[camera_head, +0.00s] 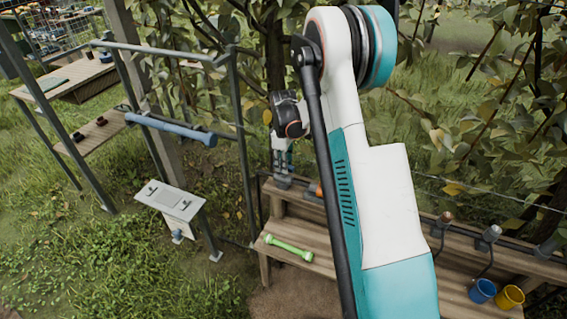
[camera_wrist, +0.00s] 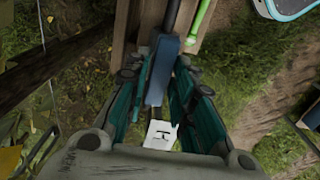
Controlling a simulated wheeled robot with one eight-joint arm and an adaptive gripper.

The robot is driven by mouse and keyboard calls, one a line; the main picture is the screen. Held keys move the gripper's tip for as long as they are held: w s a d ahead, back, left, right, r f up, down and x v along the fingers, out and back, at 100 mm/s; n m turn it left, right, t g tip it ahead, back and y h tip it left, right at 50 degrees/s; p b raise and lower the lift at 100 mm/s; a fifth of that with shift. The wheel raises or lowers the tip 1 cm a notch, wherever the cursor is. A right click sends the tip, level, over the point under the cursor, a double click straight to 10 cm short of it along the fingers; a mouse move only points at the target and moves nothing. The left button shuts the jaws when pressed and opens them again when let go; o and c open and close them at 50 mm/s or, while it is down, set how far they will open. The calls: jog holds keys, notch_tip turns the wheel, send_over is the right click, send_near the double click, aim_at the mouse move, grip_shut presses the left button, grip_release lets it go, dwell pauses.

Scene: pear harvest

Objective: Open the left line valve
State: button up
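My gripper (camera_head: 282,160) points down at the left end of the bench's back ledge, just above a grey fitting (camera_head: 283,183) on the pipe. This fitting looks like the left line valve, though its handle is hard to make out. In the wrist view my gripper (camera_wrist: 164,58) has its teal fingers apart, with a blue-grey block (camera_wrist: 161,72) between them. The block sits in line with a dark pipe (camera_wrist: 174,14). I cannot tell whether the fingers touch it. My white and teal arm hides part of the ledge in the head view.
A green bar (camera_head: 288,247) lies on the wooden bench (camera_head: 330,262); it also shows in the wrist view (camera_wrist: 203,20). Blue (camera_head: 482,291) and yellow (camera_head: 510,298) cups stand at right. A white panel stand (camera_head: 170,198) and a metal frame (camera_head: 240,140) are left.

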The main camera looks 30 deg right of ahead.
jog(key=shift+o, duration=0.5)
notch_tip(320, 180, up, 12)
dwell(0.4)
dwell(0.3)
